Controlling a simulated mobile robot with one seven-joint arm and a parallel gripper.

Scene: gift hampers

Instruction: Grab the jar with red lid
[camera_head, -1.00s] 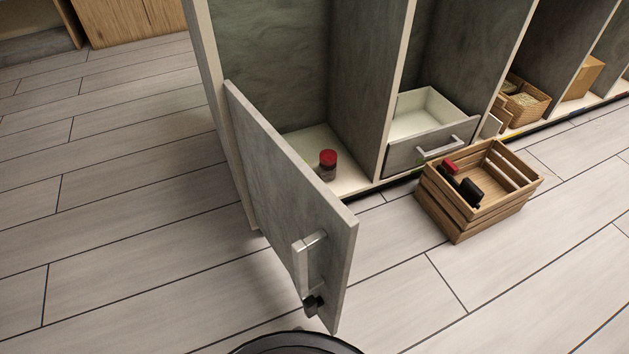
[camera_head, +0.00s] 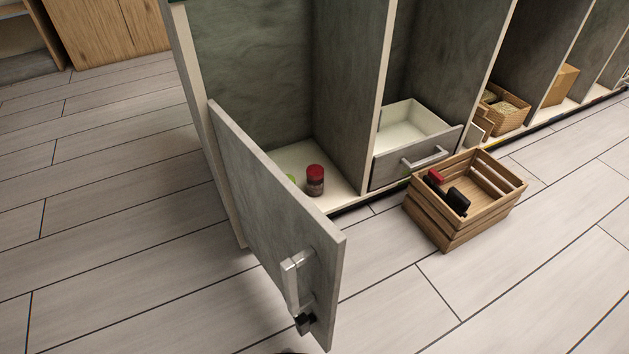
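The jar with the red lid (camera_head: 315,180) stands upright on the pale floor of the open cabinet compartment (camera_head: 338,186), near its front. Its body is dark with a reddish band. The cabinet door (camera_head: 275,215) stands open in front and to the left, its top edge running just left of the jar. My gripper is not in view, so its distance from the jar cannot be told.
A green item (camera_head: 292,177) is partly hidden behind the door. A bar handle (camera_head: 294,282) juts from the door. A slatted wooden crate (camera_head: 430,221) with red and black items stands before a pulled-out drawer (camera_head: 384,171). Floor between door and crate is clear.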

